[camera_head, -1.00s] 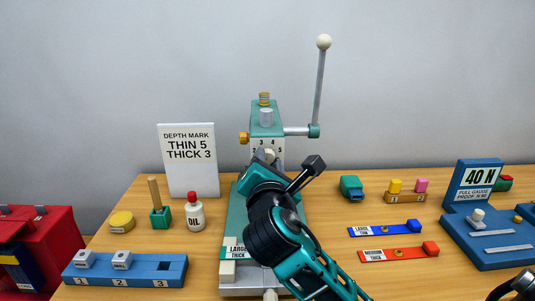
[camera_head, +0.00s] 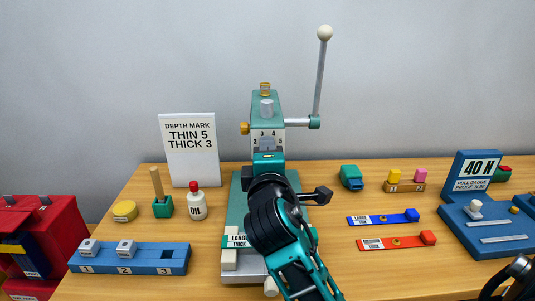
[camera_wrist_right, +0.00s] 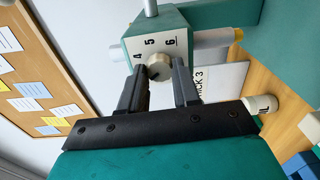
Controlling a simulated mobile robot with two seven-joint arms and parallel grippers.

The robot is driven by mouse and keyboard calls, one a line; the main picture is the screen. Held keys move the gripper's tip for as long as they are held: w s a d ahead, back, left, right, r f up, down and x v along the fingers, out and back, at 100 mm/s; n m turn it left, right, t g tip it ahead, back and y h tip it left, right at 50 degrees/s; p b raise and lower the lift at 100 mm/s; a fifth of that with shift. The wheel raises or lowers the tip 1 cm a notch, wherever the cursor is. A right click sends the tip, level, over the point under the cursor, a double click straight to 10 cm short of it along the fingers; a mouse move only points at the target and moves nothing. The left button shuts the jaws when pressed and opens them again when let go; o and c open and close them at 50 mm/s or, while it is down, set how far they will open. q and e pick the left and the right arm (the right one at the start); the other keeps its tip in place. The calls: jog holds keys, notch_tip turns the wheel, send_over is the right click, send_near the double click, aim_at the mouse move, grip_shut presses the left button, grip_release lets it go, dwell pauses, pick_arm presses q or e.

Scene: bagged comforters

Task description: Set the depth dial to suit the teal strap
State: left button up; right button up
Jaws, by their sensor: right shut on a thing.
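The teal press (camera_head: 266,105) stands mid-table, with a white numbered depth scale on its head. The round depth dial (camera_wrist_right: 158,67) sits below the numbers 4, 5 and 6 in the right wrist view; I cannot tell which mark it points to. My right gripper (camera_wrist_right: 159,73) is shut on the dial, one finger on each side. In the head view my right arm covers the dial. A tag reading LARGE THICK (camera_head: 238,241) lies on the press base; the strap there is mostly hidden. A white sign (camera_head: 190,150) reads DEPTH MARK, THIN 5, THICK 3.
The press lever (camera_head: 319,75) rises at the right of the head. An oil bottle (camera_head: 197,205) and a blue numbered rack (camera_head: 130,258) stand left. Blue (camera_head: 383,219) and red (camera_head: 397,242) straps lie right, near a blue gauge (camera_head: 475,180).

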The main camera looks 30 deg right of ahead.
jog(key=shift+m, duration=0.9)
jog(key=o, duration=1.1)
jog(key=shift+c, duration=0.2)
